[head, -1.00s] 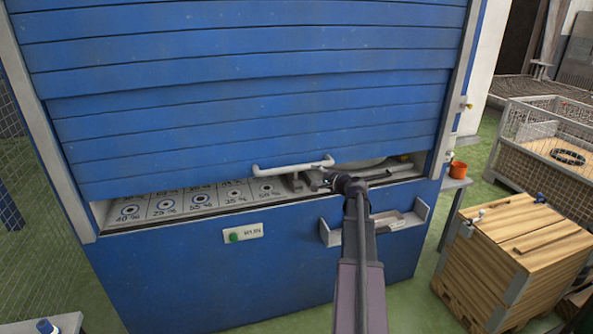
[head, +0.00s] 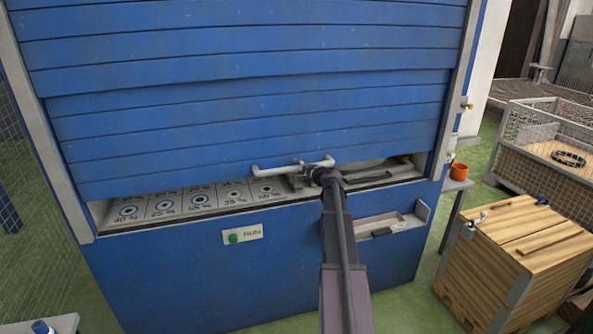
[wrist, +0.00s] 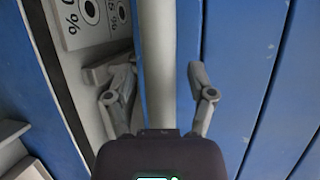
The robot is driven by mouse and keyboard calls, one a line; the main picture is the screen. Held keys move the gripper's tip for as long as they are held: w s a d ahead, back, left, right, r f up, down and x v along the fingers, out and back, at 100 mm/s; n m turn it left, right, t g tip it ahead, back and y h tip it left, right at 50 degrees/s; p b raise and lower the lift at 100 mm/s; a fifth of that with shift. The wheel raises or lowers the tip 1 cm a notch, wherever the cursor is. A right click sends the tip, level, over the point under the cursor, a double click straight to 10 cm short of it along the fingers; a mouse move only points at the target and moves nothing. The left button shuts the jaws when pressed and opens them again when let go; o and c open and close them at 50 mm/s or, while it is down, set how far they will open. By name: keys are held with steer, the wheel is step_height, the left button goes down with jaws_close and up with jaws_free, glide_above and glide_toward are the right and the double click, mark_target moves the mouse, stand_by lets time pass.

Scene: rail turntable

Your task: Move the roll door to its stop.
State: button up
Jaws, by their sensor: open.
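The blue slatted roll door (head: 250,110) covers most of the cabinet front, and a low gap shows under its lower edge. Its pale bar handle (head: 270,170) runs across near that edge. My gripper (head: 304,172) is at the right part of the handle. In the wrist view the door (wrist: 245,60) is on the right and the handle (wrist: 158,65) runs between the two fingers of my gripper (wrist: 158,85). The fingers are apart, one on each side of the bar, with room beside it. My arm hides part of the cabinet front.
Under the door, a panel with percent labels and ring marks (head: 180,204) shows in the gap. An orange cup (head: 458,171) and a wooden crate (head: 515,245) stand at right.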

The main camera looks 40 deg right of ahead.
jaws_close()
steer(key=shift+r, duration=0.1)
steer(key=p, duration=2.9)
glide_toward(286, 93)
steer(key=w, duration=0.4)
steer(key=shift+a, duration=0.15)
jaws_free()
steer(key=shift+f, duration=0.2)
steer(key=shift+f, duration=0.15)
